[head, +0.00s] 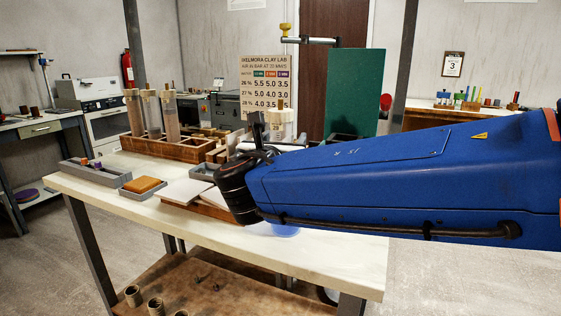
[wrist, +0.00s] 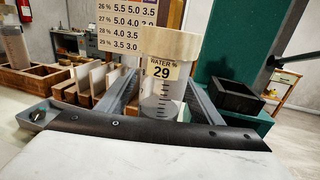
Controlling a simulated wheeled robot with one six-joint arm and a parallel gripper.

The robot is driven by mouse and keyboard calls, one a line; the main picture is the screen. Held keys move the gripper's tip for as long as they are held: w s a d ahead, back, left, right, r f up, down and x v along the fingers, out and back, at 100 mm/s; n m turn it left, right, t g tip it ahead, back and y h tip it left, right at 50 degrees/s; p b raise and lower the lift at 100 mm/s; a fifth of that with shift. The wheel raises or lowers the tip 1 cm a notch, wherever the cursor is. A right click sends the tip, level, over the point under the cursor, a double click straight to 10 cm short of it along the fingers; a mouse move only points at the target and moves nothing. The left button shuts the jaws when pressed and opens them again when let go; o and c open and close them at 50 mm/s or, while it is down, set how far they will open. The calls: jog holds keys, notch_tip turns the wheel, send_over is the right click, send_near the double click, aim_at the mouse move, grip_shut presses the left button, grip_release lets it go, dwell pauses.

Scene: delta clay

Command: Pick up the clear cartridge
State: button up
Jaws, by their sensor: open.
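A clear cartridge (wrist: 160,100) with black graduation marks, a cream cap and a label reading "WATER % 29" stands upright in the wrist view. My gripper (wrist: 166,78) is open, its two fingers on either side of the cartridge. I cannot tell whether they touch it. In the head view, the cartridge's pale upper part (head: 281,122) shows just behind my gripper (head: 260,130), and my blue arm hides its lower part. Several other tall clear cylinders (head: 151,110) stand in a wooden rack (head: 180,149) to the left.
A green panel (head: 355,90) stands behind my arm, with a dark open box (wrist: 234,97) beside the cartridge. The clay lab sign (head: 268,75) is behind. An orange block (head: 143,185) and a grey tray (head: 93,175) lie left on the pale tabletop (head: 210,235). Its front is mostly clear.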

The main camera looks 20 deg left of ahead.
jog(key=shift+w, duration=0.2)
jog(key=c, duration=1.5)
jog(key=shift+o, duration=0.2)
jog(key=shift+r, duration=0.15)
